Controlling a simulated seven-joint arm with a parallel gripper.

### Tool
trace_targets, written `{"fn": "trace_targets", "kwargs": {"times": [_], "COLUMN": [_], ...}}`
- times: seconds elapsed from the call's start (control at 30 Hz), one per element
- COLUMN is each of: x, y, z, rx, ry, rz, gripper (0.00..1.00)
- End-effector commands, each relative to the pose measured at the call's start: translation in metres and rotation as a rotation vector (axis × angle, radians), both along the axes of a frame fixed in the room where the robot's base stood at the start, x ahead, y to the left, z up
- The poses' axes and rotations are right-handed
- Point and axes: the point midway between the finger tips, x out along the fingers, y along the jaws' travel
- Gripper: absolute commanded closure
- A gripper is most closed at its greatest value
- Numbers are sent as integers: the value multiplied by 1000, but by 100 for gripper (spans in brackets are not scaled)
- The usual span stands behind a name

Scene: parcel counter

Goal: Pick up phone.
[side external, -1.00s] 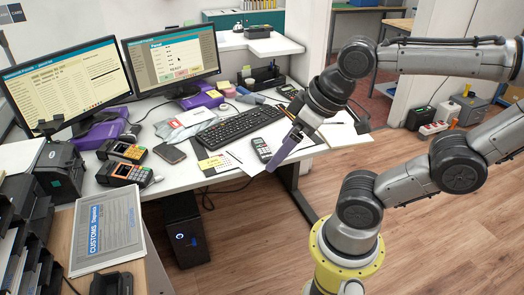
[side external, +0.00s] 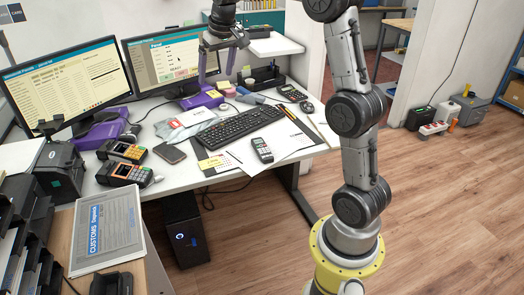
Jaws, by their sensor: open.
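A dark flat phone (side external: 170,153) lies face up on the white desk, left of the keyboard and just right of the card terminals. A grey keypad handset (side external: 262,150), which may be a phone too, lies near the desk's front edge on white paper. My gripper (side external: 217,66) is open, its fingers pointing down. It appears high over the back of the desk, in front of the right monitor, apart from both devices. Nothing shows between its fingers.
The keyboard (side external: 239,126) and a plastic parcel bag (side external: 186,122) lie mid-desk. Two card terminals (side external: 126,173) sit at the left. Two monitors (side external: 66,82) stand behind. A calculator (side external: 292,93) and mouse (side external: 306,108) are at the right.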

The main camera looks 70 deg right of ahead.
Motion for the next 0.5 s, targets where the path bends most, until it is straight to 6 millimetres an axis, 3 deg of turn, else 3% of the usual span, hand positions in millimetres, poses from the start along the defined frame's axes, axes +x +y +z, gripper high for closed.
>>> {"fn": "trace_targets", "kwargs": {"times": [0.03, 0.23, 0.4, 0.5], "x": [8, 17, -2, -19], "y": [-26, -114, -175, -195], "z": [-20, -97, -173, -210], "rx": [13, 65, 121, 156], "ry": [26, 111, 184, 224], "rz": [-38, -169, -270, -316], "gripper": [0, 0, 0, 0]}}
